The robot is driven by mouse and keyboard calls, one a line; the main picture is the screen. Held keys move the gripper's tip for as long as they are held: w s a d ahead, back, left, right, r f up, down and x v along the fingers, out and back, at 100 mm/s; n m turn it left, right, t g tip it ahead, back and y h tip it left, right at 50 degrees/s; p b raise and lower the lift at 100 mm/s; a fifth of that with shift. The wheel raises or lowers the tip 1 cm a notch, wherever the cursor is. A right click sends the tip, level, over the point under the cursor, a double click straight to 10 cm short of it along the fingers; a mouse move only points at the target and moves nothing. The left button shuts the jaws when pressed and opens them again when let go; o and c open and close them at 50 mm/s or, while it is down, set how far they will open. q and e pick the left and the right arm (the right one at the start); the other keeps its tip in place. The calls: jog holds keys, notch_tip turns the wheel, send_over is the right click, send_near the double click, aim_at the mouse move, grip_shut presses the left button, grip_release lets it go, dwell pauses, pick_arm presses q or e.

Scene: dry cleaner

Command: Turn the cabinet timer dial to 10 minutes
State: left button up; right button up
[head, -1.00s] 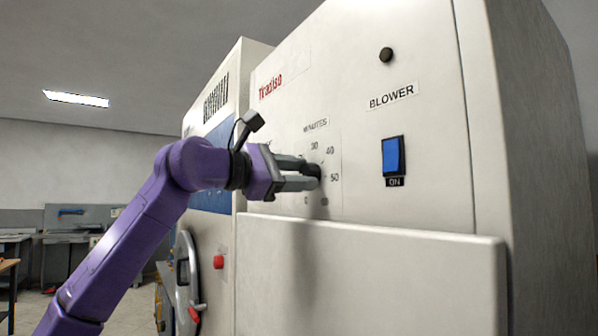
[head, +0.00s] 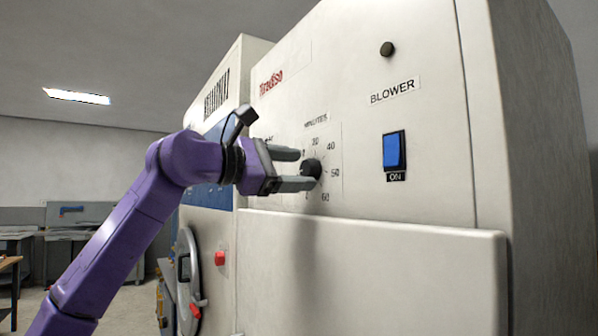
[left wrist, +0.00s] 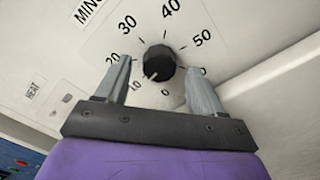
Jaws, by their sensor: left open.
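The timer dial (head: 312,169) is a round black knob on the cabinet's (head: 390,150) pale front panel, inside a printed minutes scale. It also shows in the left wrist view (left wrist: 159,62), where its white mark points down and to the left, between the 0 and the 10, which is partly covered by a finger. My left gripper (head: 304,169) is open. In the left wrist view its fingers (left wrist: 158,66) stand on either side of the dial with a gap at each side. The 60 is mostly hidden behind the right finger. My right gripper is out of view.
A blue blower switch (head: 394,151) and a dark round button (head: 386,49) are to the right of the dial. A protruding pale panel (head: 370,260) lies below. A round door (head: 188,275) with red parts is at lower left.

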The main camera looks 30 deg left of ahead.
pick_arm(q)
jog(key=b+v, duration=0.2)
jog(key=v, duration=0.7)
jog(key=shift+s, duration=0.3)
jog(key=shift+a, duration=0.15)
